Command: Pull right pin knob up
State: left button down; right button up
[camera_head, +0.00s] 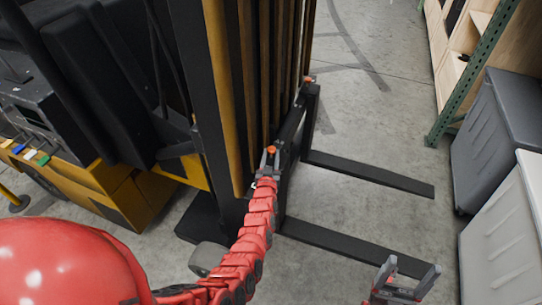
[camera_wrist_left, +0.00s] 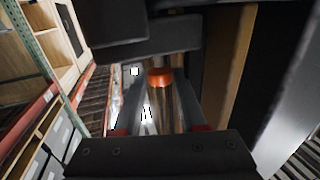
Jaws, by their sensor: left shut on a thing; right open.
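One orange pin knob (camera_head: 271,150) stands on the near end of the forklift's black fork carriage (camera_head: 290,135). My left gripper (camera_head: 270,160) is at this knob with a finger on each side, shut on it. In the left wrist view the orange knob (camera_wrist_left: 160,77) shows between the two grey fingers, with a metallic shaft below it. A second orange knob (camera_head: 308,79) is at the far end of the carriage, with no gripper near it. My right gripper (camera_head: 408,272) is open and empty, over the floor by the near fork.
Two black forks, the far one (camera_head: 370,173) and the near one (camera_head: 350,247), reach out low over the concrete floor. The yellow and black forklift mast (camera_head: 222,90) rises beside my left arm. Grey totes (camera_head: 500,135) and a green shelf post (camera_head: 475,75) stand at right.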

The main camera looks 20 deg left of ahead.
aim_at(271, 162)
pick_arm(q)
notch_tip(271, 162, up, 2)
jog(key=shift+r, duration=0.1)
jog(key=shift+w+r, duration=0.1)
jog(key=shift+r, duration=0.25)
jog(key=c, duration=0.8)
grip_release()
jog(key=shift+o, duration=0.2)
jog(key=shift+f, duration=0.1)
